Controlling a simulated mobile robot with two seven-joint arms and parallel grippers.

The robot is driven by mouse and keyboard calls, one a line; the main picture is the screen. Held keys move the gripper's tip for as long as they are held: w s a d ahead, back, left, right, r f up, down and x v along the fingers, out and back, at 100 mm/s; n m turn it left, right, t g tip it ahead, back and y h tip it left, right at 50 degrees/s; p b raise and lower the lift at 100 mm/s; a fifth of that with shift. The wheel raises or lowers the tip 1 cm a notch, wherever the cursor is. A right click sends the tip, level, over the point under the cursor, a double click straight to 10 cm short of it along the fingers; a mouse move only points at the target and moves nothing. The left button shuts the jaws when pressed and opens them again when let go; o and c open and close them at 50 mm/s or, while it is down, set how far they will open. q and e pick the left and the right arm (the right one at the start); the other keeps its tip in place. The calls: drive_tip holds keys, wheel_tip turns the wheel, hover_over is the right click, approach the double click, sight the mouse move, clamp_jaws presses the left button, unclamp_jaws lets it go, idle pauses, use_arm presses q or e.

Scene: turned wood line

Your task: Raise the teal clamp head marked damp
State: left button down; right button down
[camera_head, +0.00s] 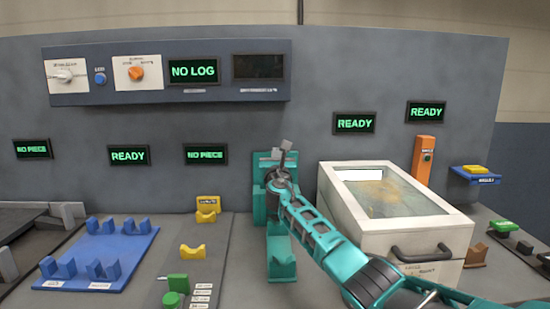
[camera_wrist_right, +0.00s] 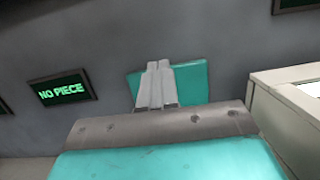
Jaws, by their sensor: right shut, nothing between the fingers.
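A teal clamp stand (camera_head: 260,203) stands against the grey panel in the middle of the head view, with a teal cradle (camera_head: 281,268) at its foot. My right gripper (camera_head: 285,149) is shut and empty in front of the stand's top, and my arm hides much of the stand. In the right wrist view the gripper's grey fingers (camera_wrist_right: 156,82) lie together before a teal plate (camera_wrist_right: 192,84), which looks like the stand's upper part. I cannot tell whether they touch it. The clamp head is not clearly distinguishable, and no damp marking is legible. My left gripper is out of view.
A white glass-lidded box (camera_head: 463,216) stands close right of the stand, partly behind my arm. An orange post (camera_head: 423,160) is behind it. Yellow cradles (camera_head: 193,252) and a blue rack (camera_head: 128,248) are to the left. Bare bench lies between rack and yellow cradles.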

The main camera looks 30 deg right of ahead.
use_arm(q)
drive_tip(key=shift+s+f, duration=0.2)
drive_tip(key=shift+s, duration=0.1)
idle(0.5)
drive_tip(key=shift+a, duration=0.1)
